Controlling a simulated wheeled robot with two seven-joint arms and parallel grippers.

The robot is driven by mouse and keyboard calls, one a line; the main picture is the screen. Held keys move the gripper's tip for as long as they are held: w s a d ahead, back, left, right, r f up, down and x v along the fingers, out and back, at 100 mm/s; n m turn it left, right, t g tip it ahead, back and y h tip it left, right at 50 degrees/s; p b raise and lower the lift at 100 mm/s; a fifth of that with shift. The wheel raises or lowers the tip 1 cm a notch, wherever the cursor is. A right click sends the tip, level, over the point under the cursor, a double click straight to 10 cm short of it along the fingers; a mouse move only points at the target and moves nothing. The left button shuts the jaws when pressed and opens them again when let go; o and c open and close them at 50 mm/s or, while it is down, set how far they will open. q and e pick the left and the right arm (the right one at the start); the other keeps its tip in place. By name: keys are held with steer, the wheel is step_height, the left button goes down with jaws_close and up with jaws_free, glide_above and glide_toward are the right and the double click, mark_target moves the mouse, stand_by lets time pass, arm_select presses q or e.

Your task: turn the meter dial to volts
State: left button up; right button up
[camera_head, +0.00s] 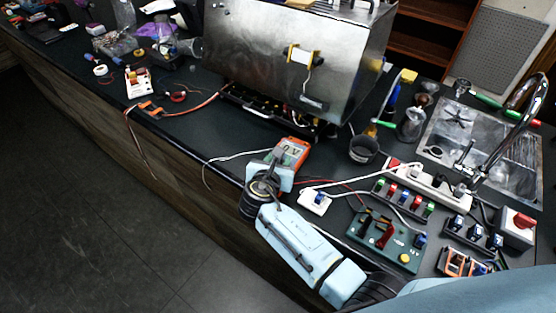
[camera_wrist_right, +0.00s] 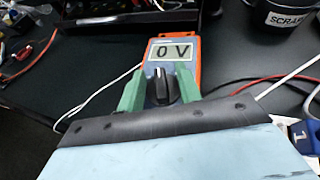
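The orange meter (camera_head: 293,150) lies on the dark counter near its front edge. Its screen reads "0 V" in the right wrist view (camera_wrist_right: 172,51). Its black dial (camera_wrist_right: 161,88) has a pale mark pointing to the top of the picture. My right gripper (camera_head: 270,172) is over the near end of the meter and hides the dial in the head view. In the right wrist view its green fingertips (camera_wrist_right: 160,86) stand on either side of the dial, spread, with the dial's raised grip between them; contact is not clear. My left gripper is not in view.
A steel brewer (camera_head: 290,55) stands behind the meter. A dark scrap cup (camera_head: 364,149), a green board (camera_head: 385,242) and a white power strip (camera_head: 430,187) are to the right. Red and white cables run beside the meter.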

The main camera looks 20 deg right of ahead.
steer(key=v, duration=1.3)
steer(key=shift+s+p, duration=0.25)
steer(key=shift+p, duration=0.15)
